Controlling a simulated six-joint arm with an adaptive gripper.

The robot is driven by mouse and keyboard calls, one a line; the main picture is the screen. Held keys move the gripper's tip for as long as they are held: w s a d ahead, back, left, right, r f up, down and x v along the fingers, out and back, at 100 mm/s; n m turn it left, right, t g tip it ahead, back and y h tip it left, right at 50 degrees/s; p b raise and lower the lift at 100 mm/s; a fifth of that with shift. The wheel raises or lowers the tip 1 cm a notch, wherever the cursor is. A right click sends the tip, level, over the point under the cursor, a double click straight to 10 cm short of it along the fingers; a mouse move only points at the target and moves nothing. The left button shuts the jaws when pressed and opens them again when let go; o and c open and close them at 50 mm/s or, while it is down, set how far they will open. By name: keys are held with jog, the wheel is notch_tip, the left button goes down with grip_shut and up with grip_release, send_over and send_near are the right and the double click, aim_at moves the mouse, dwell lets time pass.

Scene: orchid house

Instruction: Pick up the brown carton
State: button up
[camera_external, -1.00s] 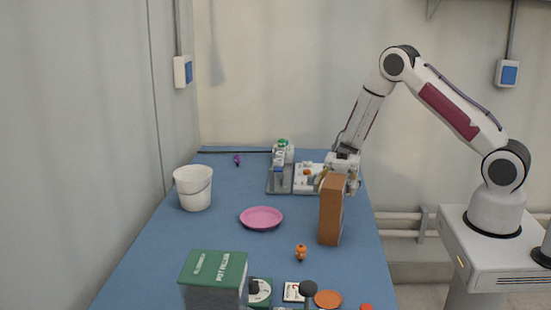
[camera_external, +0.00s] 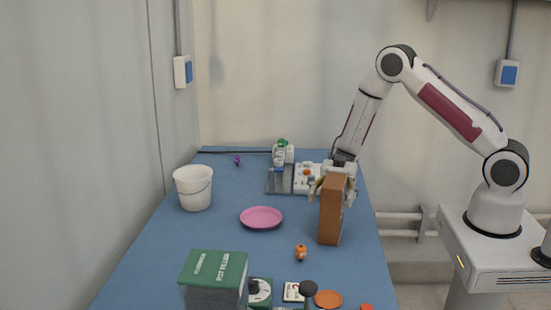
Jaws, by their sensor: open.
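The brown carton (camera_external: 331,213) stands upright on the blue table near its right edge. My gripper (camera_external: 331,188) is at the upper part of the carton, with its fingers spread to either side of it. The gripper is open, and the carton hides part of it. I cannot tell whether a finger touches the carton.
A pink plate (camera_external: 261,217) lies left of the carton and a small orange figure (camera_external: 301,252) stands in front. A grey tray (camera_external: 280,187) with bottles is behind. A white bucket (camera_external: 193,188) and a green box (camera_external: 213,275) are further left. The table (camera_external: 225,232) is clear between them.

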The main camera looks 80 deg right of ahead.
dwell(0.3)
grip_shut()
jog(key=shift+r, duration=0.1)
jog(key=shift+r, duration=4.9)
